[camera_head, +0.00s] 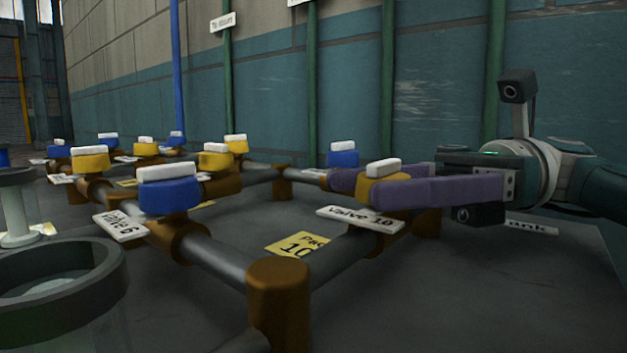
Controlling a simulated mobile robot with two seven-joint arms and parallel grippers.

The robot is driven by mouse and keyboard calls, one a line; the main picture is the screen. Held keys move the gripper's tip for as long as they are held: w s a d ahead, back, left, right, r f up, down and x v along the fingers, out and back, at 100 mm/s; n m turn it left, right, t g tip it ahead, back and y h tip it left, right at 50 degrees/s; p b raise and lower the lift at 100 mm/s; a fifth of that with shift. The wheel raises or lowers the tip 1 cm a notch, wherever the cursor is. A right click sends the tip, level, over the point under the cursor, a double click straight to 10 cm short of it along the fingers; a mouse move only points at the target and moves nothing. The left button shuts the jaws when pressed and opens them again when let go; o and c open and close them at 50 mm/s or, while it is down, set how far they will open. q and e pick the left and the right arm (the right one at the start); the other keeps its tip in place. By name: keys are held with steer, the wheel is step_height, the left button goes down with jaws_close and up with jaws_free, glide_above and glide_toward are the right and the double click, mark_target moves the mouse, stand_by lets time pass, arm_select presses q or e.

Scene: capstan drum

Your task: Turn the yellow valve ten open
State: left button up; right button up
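The yellow valve ten (380,189) has a round yellow knob with a white bar (383,167) on top. It sits on the pipe at the right, behind a white tag reading Valve 10 (360,218). My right gripper (358,186) reaches in from the right with its two purple fingers on either side of the yellow knob. The near finger covers part of the knob. I cannot tell whether both fingers press on it. My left gripper does not show.
A blue valve (169,190) stands by the Valve 6 tag (121,226). Another blue valve (342,154) is just behind valve ten. Several blue and yellow valves line the pipes at the left. A brown pipe post (279,300) and a round glass vessel (62,290) stand in front.

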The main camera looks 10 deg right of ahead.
mark_target(385, 161)
stand_by(0.4)
step_height(385, 161, up, 20)
steer(key=p, duration=0.7)
